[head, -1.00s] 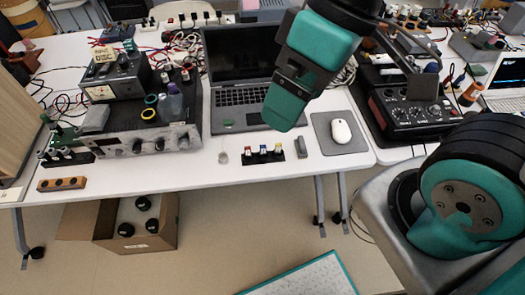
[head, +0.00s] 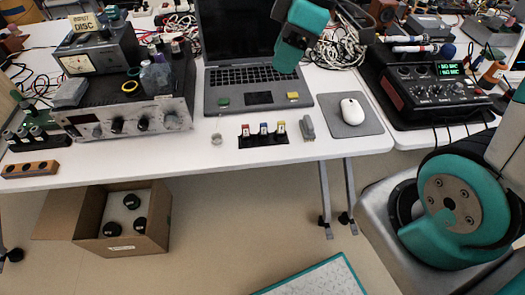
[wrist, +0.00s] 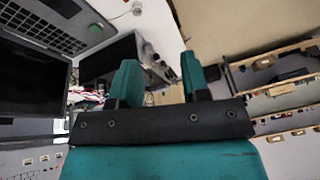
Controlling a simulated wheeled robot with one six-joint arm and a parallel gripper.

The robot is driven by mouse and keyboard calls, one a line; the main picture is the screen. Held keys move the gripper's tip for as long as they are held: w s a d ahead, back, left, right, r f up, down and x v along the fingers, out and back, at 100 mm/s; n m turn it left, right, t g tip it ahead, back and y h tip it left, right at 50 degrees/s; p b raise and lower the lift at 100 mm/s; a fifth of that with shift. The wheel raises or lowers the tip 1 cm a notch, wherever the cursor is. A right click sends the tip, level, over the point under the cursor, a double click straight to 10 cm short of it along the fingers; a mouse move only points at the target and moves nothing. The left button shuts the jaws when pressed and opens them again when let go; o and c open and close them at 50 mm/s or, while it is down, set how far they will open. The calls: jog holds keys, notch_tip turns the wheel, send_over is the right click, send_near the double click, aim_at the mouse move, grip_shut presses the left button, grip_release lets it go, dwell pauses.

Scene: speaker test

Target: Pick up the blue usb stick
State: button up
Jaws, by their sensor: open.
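The blue usb stick (head: 263,129) stands in the middle of a black holder (head: 262,141) near the table's front edge, in the head view. A red stick (head: 245,131) is left of it and a yellow one (head: 281,128) right of it. My gripper (head: 284,70) is over the laptop, behind and above the holder, apart from the sticks. In the wrist view my gripper (wrist: 160,76) shows two teal fingers spread apart with nothing between them. I cannot make out the blue stick in the wrist view.
An open laptop (head: 232,77) lies behind the holder. A small grey device (head: 307,127) is just right of the holder, and a white mouse (head: 352,111) lies on a grey pad. A metal-fronted amplifier (head: 172,119) stands left, and a black console (head: 420,98) right.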

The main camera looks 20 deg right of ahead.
jog(key=w+d+f+n+b, duration=0.3)
jog(key=w+d+f+b, duration=0.25)
jog(key=f, duration=0.45)
send_near(266, 123)
jog(key=x, duration=0.6)
jog(key=shift+w+a+f, duration=0.1)
jog(key=shift+w+f, duration=0.05)
jog(key=shift+f, duration=0.15)
jog(key=x, duration=0.5)
jog(key=shift+a+f, duration=0.1)
grip_shut()
